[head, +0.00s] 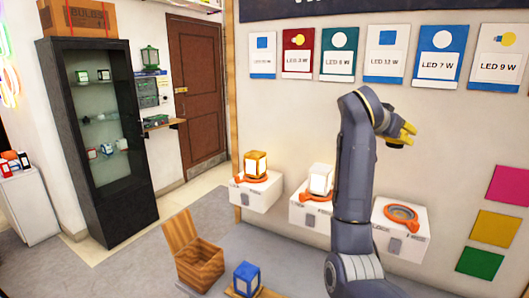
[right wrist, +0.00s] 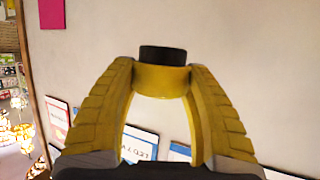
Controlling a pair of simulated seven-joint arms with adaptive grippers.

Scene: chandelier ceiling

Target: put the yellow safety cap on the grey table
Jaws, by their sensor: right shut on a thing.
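My right gripper (head: 405,133) is raised in front of the wall, below the lamp posters, in the head view. In the right wrist view its yellow fingers (right wrist: 162,82) are closed on a short yellow round piece with a dark top, which looks like the yellow safety cap (right wrist: 160,76). In the head view the cap cannot be told apart from the yellow fingers. I cannot make out a grey table for certain. My left gripper is not in view.
White wall boxes carry orange rings; a gold lantern (head: 256,165) and a white lantern (head: 321,179) stand on two, and the right box (head: 401,240) has only its ring (head: 401,213). A dark cabinet (head: 73,150) stands left.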

